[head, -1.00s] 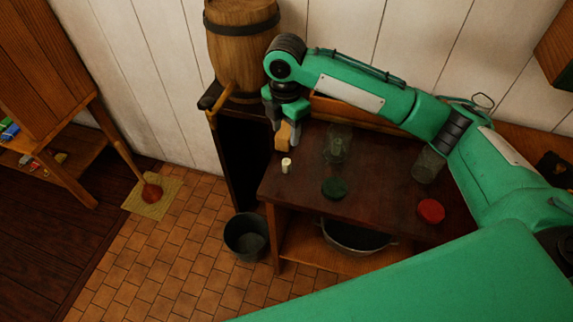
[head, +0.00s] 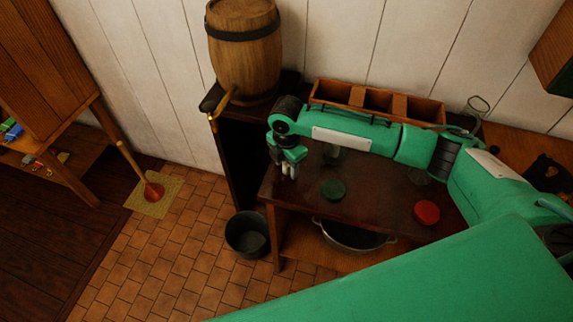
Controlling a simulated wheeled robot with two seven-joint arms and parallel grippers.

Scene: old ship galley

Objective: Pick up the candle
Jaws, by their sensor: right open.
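The candle is a short, cream-white stub near the left end of the dark wooden worktop (head: 385,205). My right gripper (head: 289,173) has its fingers pointing down right at the candle's place and hides most or all of it. The fingers are open, and I cannot tell from this view whether they touch the candle. My left gripper is not in view.
A green lid (head: 333,189) and a red lid (head: 427,212) lie on the worktop, with glass jars partly behind my arm. A wooden compartment box (head: 330,94) stands at the back. A barrel (head: 243,65) is behind left; a dark bucket (head: 246,234) stands below.

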